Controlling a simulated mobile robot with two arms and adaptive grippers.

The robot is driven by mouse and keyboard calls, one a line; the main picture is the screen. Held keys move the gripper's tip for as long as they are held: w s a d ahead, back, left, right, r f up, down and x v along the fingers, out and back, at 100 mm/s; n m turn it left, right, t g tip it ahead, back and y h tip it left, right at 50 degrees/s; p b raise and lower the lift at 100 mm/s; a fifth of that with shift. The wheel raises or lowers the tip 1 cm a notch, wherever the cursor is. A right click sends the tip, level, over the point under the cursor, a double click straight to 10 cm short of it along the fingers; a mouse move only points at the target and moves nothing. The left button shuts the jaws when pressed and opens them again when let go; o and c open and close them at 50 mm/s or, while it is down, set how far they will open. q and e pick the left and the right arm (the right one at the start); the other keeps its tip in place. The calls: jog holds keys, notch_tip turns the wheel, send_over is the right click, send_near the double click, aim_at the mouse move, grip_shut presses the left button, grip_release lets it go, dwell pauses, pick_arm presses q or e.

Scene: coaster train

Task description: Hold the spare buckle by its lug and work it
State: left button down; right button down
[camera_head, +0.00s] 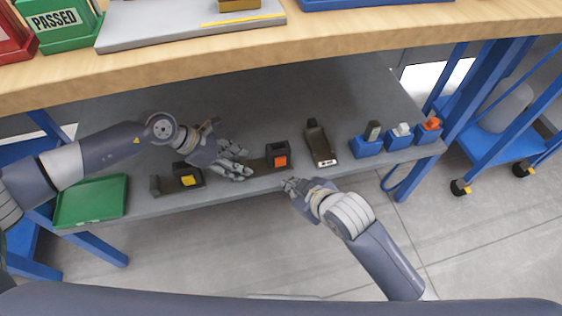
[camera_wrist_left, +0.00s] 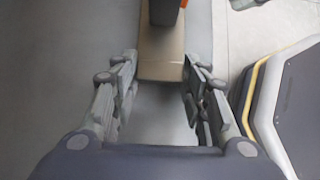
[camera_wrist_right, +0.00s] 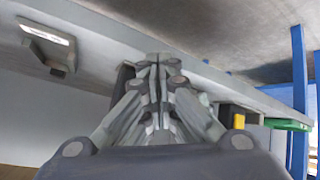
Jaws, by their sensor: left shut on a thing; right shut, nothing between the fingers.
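A dark buckle with an orange button (camera_head: 280,161) lies on the grey lower shelf, its brown lug (camera_head: 257,165) pointing left. My left gripper (camera_head: 246,171) is shut on that lug. In the left wrist view the lug (camera_wrist_left: 161,55) runs between the fingers (camera_wrist_left: 160,90), with a bit of orange at the top edge. My right gripper (camera_head: 287,184) is shut and empty at the shelf's front edge, just in front of the orange-button buckle. In the right wrist view its fingertips (camera_wrist_right: 158,62) are together and hide most of what lies behind them.
A yellow-button buckle (camera_head: 187,178) lies left, beside a green tray (camera_head: 91,201). A dark holder with a white label (camera_head: 326,162), too small to read, lies right of the orange-button buckle. Three blue blocks (camera_head: 366,148) stand further right. The wooden tabletop (camera_head: 335,37) overhangs the shelf.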

jog(key=shift+s+d, duration=0.3)
jog(key=shift+s, duration=0.65)
pick_arm(q)
jog(key=c, duration=0.8)
grip_release()
jog(key=shift+c, duration=0.2)
jog(key=v, duration=1.2)
jog(key=s+d+p, duration=0.1)
jog(key=s+d, duration=0.3)
jog(key=s, duration=0.9)
jog(key=shift+s, duration=0.35)
pick_arm(e)
jog(key=shift+r, duration=0.45)
